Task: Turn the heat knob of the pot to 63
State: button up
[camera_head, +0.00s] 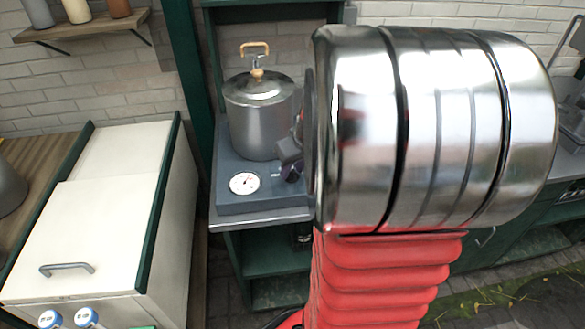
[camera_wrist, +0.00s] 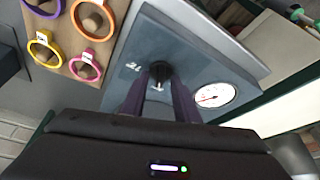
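The pot (camera_head: 262,118) is a steel vessel with a domed lid and a wooden-topped handle. It stands on a blue-grey heater base (camera_head: 262,202) with a round white gauge (camera_head: 244,183), which also shows in the wrist view (camera_wrist: 214,96). In the wrist view the dark heat knob (camera_wrist: 159,70) has a white mark and sits between the fingertips of my gripper (camera_wrist: 160,82). White digits show left of the knob, too small to read surely. The fingers are apart on either side of the knob; whether they press it I cannot tell. In the head view my arm partly hides the gripper (camera_head: 291,160).
A white chest with a grey handle (camera_head: 67,270) stands left of the heater. Several coloured rings (camera_wrist: 85,65) hang on a wooden board in the wrist view. A wall shelf with bottles (camera_head: 85,28) is at the upper left. My arm covers the middle right of the head view.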

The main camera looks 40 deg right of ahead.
jog(key=shift+r, duration=0.15)
jog(key=v, duration=1.3)
jog(key=shift+r, duration=0.2)
jog(key=shift+s, duration=0.1)
jog(key=s+a+f+n, duration=0.1)
jog(key=s+a, duration=0.1)
jog(key=a, duration=1.1)
jog(key=s+a+n+t+y, duration=0.1)
jog(key=s+a, duration=0.2)
jog(key=a, duration=1)
jog(key=shift+a+f, duration=0.35)
jog(key=shift+f, duration=0.05)
